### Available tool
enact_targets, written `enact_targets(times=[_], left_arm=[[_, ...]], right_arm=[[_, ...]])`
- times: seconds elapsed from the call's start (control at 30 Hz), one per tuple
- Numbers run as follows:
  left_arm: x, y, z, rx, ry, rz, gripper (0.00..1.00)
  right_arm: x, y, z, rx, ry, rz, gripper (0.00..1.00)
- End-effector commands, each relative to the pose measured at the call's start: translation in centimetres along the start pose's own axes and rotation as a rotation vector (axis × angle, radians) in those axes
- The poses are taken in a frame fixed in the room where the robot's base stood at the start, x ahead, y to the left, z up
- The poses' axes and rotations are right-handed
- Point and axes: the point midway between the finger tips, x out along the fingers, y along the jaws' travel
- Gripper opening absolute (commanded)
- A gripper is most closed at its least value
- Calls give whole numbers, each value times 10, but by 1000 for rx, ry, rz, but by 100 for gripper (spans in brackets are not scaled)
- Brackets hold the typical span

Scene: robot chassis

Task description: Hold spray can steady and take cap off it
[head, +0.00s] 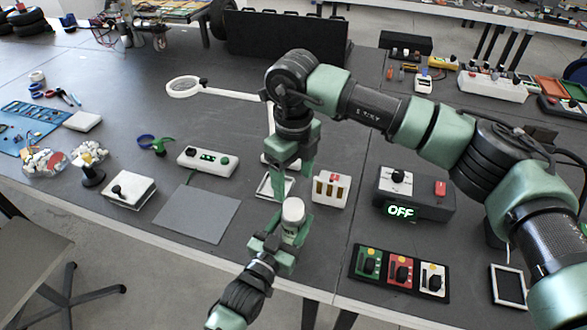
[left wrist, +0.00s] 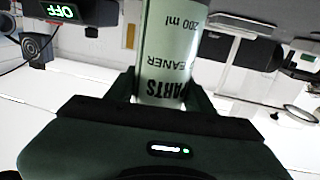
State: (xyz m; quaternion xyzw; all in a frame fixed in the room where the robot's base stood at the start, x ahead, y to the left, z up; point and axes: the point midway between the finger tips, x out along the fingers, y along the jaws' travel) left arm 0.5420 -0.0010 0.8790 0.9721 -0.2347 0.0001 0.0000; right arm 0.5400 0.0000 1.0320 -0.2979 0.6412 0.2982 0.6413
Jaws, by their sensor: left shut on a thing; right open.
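The spray can stands about upright in my left gripper (head: 281,250), in front of the table's front edge. Its white cap (head: 293,210) is on top, and little of the can's body shows in the head view. In the left wrist view the can (left wrist: 168,50) is pale green with dark "PARTS CLEANER 200 ml" lettering, upside down in the picture, between the fingers. My right gripper (head: 290,188) points down from above, open, with its fingers just above or around the cap. I cannot tell whether they touch it.
A grey mat (head: 198,214) lies left of the can. A white-framed magnifier (head: 185,87) lies farther back.

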Motion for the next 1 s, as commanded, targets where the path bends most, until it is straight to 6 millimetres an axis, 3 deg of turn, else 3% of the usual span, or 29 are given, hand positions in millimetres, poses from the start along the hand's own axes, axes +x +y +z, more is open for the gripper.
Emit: enact_targets(times=[0.2, 0.4, 0.6, 0.9, 0.93, 1.0], left_arm=[[0, 0, 1, 1, -2, 0, 0], [0, 0, 1, 1, -2, 0, 0], [0, 0, 1, 1, -2, 0, 0], [0, 0, 1, 1, -2, 0, 0], [0, 0, 1, 1, -2, 0, 0], [0, 0, 1, 1, -2, 0, 0]], right_arm=[[45, 0, -1, 0, 3, 2, 70], [76, 0, -1, -1, 3, 2, 70], [92, 0, 0, -1, 2, 0, 70], [94, 0, 0, -2, 1, 0, 70], [94, 0, 0, -2, 1, 0, 67], [94, 0, 0, -2, 1, 0, 48]])
